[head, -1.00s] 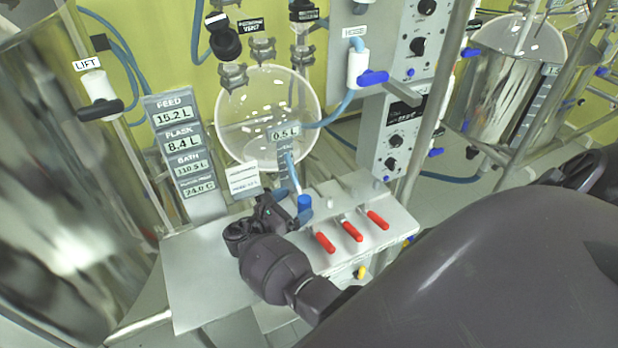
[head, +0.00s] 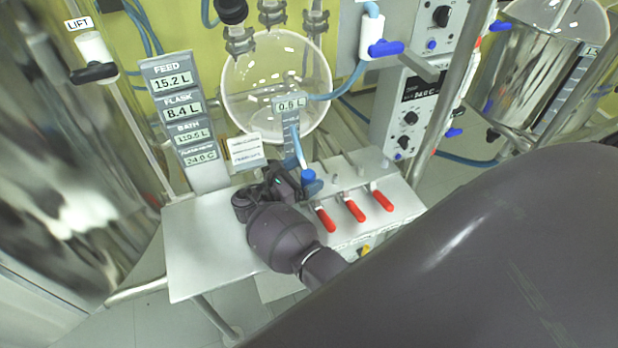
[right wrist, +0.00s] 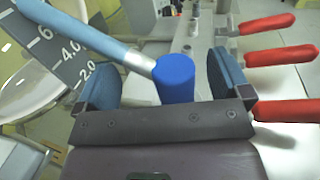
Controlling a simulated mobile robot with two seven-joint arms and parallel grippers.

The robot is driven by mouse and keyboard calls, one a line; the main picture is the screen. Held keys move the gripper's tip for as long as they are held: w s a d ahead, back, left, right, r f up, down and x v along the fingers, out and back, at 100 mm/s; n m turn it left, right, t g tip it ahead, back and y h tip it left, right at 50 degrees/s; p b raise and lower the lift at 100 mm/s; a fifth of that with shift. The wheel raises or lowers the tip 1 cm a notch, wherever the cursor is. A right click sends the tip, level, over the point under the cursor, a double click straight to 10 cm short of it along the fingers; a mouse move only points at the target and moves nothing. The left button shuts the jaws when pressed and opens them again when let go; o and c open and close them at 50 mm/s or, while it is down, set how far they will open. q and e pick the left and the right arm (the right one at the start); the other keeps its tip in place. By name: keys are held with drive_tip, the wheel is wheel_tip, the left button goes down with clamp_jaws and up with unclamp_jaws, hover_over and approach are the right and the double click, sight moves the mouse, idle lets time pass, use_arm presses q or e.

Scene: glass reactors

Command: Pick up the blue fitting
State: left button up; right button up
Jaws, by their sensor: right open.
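The blue fitting (head: 308,176) stands at the end of a light blue hose, above the steel shelf, in the head view. In the right wrist view the blue fitting (right wrist: 175,78) is a short blue cylinder with the hose joined at its upper left by a pale collar. My right gripper (head: 300,185) is at the fitting. In the right wrist view its two blue-padded fingers (right wrist: 165,80) are open, one on each side of the fitting, with visible gaps on both sides. The fitting's lower end is hidden behind the gripper's palm edge. My left gripper is not in view.
Several red-handled valves (head: 352,209) lie close right of the gripper on the steel shelf (head: 205,260). A small label card (head: 246,152) and the glass flask (head: 277,85) stand behind. The shelf's left part is bare.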

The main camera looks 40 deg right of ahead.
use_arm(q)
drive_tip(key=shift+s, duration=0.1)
use_arm(e)
drive_tip(key=c, duration=1.2)
drive_tip(key=shift+o, duration=0.2)
drive_tip(key=shift+r, duration=0.1)
